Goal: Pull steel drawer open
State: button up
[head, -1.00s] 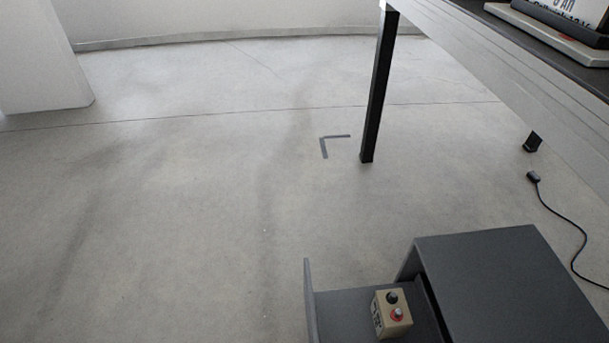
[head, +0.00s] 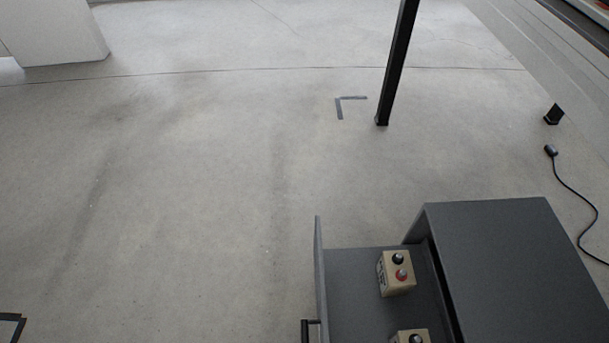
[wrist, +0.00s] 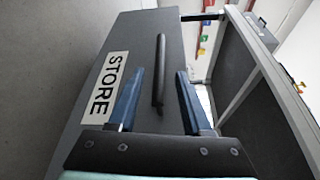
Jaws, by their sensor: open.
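The steel drawer (head: 343,290) sticks out to the left from a dark grey cabinet (head: 510,255), with its inside showing. Its upright front panel (head: 319,262) carries a dark bar handle (head: 307,332), partly cut off by the lower picture edge. In the wrist view the drawer front (wrist: 145,45) has a white STORE label (wrist: 104,88) left of the handle (wrist: 160,72). My gripper (wrist: 159,84) is open, with one blue finger on each side of the handle in the picture. I cannot tell whether either finger touches it.
Two beige button boxes lie in the drawer, one (head: 397,275) whole in view and one (head: 410,336) cut off. A table leg (head: 397,65) stands behind, and a black cable (head: 570,195) lies right of the cabinet.

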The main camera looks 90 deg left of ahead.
jog(key=v, duration=0.7)
jog(key=shift+d, duration=0.2)
jog(key=shift+s+r+p, duration=0.1)
jog(key=shift+r+p, duration=0.05)
jog(key=shift+p, duration=0.15)
